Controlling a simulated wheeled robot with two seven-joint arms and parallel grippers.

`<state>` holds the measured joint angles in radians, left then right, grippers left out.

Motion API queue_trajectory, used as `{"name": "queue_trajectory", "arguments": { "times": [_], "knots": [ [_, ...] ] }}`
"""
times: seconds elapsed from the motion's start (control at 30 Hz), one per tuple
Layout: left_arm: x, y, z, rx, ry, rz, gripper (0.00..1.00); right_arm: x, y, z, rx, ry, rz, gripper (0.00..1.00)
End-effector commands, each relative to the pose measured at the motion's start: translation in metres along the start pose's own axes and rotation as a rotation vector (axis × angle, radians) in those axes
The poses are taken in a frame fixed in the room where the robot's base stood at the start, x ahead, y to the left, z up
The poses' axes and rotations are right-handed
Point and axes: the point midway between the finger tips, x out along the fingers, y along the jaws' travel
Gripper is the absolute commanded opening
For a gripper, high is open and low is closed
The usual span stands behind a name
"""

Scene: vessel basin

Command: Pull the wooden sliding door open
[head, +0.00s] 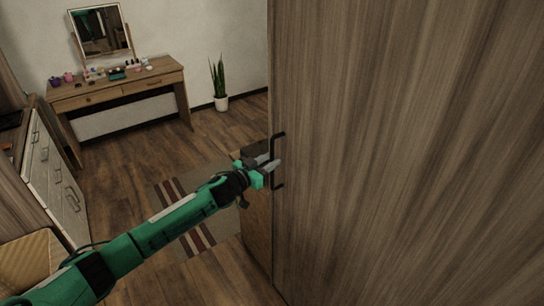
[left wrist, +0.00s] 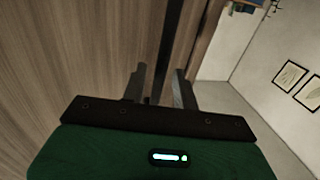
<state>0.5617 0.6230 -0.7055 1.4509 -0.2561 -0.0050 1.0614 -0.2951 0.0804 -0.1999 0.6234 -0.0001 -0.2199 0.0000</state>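The wooden sliding door (head: 410,150) is a tall brown grained panel filling the right half of the head view. It also fills the left of the left wrist view (left wrist: 70,60). A black bar handle (head: 283,134) stands upright near its left edge. My left gripper (head: 274,167) is at the handle's middle. In the left wrist view the two grey fingers stand apart, with the dark handle bar (left wrist: 169,45) running between them. Narrow gaps show beside the bar, so the fingers do not look closed on it. My right gripper is not in view.
A dressing table (head: 120,86) with a mirror and small items stands at the back left. A potted plant (head: 219,85) is beside it. A drawer cabinet (head: 52,175) is at the left. A striped rug (head: 185,215) lies on the wooden floor, left of the door.

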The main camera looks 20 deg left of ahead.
Motion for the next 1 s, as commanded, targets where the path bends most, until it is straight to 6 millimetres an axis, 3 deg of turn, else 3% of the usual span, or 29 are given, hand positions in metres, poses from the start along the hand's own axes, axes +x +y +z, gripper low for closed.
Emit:
{"name": "queue_trajectory", "arguments": {
  "times": [0.2,0.5,0.67,1.0],
  "knots": [
    [0.016,0.000,0.000,-0.001,0.000,0.001,0.30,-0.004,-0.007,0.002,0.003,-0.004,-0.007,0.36],
    [0.017,0.000,0.001,-0.001,0.000,0.001,0.30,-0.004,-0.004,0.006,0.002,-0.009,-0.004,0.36],
    [0.017,0.000,0.001,-0.001,0.000,0.000,0.00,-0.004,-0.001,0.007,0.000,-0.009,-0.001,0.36],
    [0.017,0.006,0.001,-0.001,-0.001,0.001,0.00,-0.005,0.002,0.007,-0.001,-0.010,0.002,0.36]
  ]
}}
